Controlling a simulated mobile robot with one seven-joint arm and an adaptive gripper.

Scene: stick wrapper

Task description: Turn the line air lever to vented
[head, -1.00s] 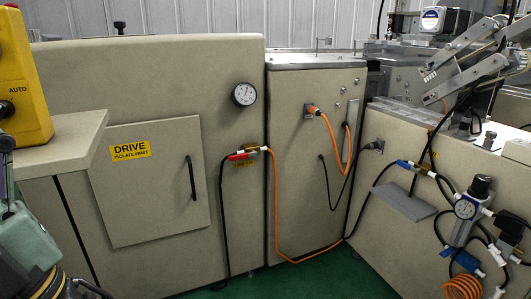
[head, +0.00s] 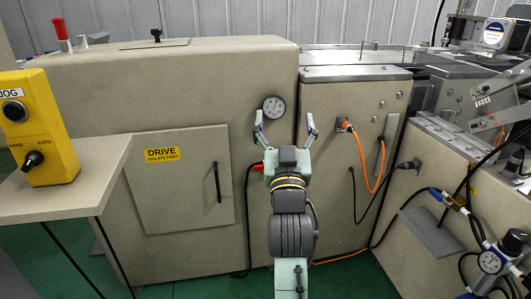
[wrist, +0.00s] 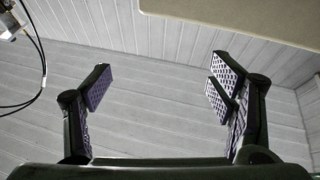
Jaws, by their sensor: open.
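A small red lever (head: 258,167) shows beside my gripper, low on the right part of the drive cabinet front. My arm hides most of its valve and the label there. A blue-handled valve (head: 436,192) sits on the air line on the right cabinet. I cannot read which one is marked line air. My gripper (head: 285,122) is raised, open and empty, in front of the cabinet near the round gauge (head: 274,107). In the wrist view its two padded fingers (wrist: 160,92) are wide apart with only wall panelling between them.
A yellow control box (head: 40,130) stands on a shelf at the left. The drive door has a black handle (head: 217,182). An orange cable (head: 366,165) loops on the middle cabinet. A regulator with a gauge (head: 490,261) is at the lower right. Green floor lies below.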

